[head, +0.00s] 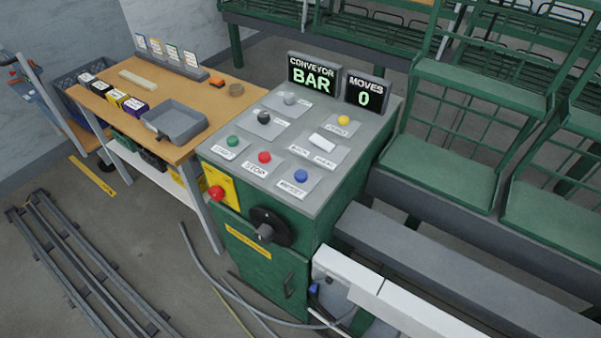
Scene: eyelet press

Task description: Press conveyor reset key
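The control console (325,180) is a green cabinet with a grey sloping top, standing in the middle of the head view. On its top, the blue key (300,176) sits at the front right on a plate with a label that seems to read RESET. A red STOP key (264,157) and a green key (233,141) are to its left. A yellow key (343,120) and a white rocker (322,142) lie behind it. The display (313,76) reads CONVEYOR BAR, and the smaller display (365,89) reads MOVES 0. My gripper is not in view.
A wooden table (190,85) with a grey tray (177,122) and small boxes stands left of the console. A red emergency button (216,193) and a black rotary knob (268,228) protrude from the front. Green racks (440,165) stand right. Floor rails (80,265) lie at left.

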